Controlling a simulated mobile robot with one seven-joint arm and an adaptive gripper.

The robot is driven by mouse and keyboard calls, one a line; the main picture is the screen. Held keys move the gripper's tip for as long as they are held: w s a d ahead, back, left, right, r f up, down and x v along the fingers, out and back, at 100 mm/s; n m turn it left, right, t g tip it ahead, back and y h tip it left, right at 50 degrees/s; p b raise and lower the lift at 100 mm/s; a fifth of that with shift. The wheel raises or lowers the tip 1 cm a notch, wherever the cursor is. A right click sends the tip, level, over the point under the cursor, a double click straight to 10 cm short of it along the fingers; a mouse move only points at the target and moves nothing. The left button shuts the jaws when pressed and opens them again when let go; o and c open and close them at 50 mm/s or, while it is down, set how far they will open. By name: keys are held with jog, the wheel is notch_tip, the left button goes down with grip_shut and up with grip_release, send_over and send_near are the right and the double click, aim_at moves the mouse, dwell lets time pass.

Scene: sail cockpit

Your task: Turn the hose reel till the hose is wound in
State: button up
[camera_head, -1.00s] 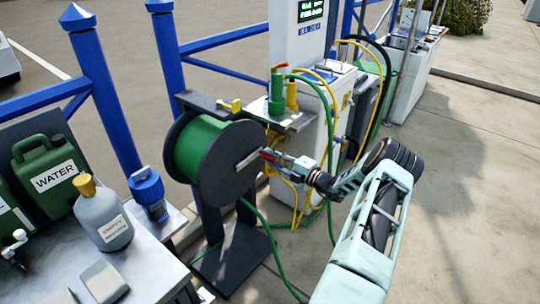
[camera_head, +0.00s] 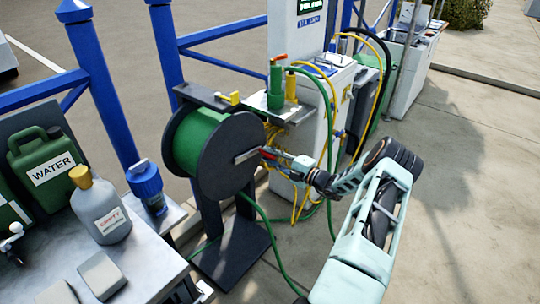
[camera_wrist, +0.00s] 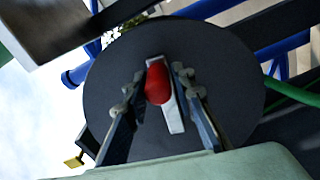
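The hose reel (camera_head: 228,155) is a black-flanged drum on a dark stand, with green hose (camera_head: 196,139) wound on it. A green length of hose (camera_head: 262,228) hangs from it to the ground. A pale crank bar (camera_head: 246,156) lies across the near flange. The crank's red knob (camera_wrist: 158,83) is between the two fingers of my gripper (camera_wrist: 158,80) in the wrist view. The fingers are close on both sides, and I cannot tell whether they press on it. In the head view my gripper (camera_head: 270,153) is at the crank's right end.
A metal table with a green WATER can (camera_head: 50,165) and a grey bottle (camera_head: 100,205) stands at left. A small shelf (camera_head: 285,113) and a white service pillar (camera_head: 310,80) with yellow and green hoses stand behind the reel. Open pavement (camera_head: 460,200) lies to the right.

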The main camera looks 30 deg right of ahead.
jog(key=shift+o, duration=1.4)
jog(key=shift+d+r, duration=0.1)
jog(key=v, duration=1.2)
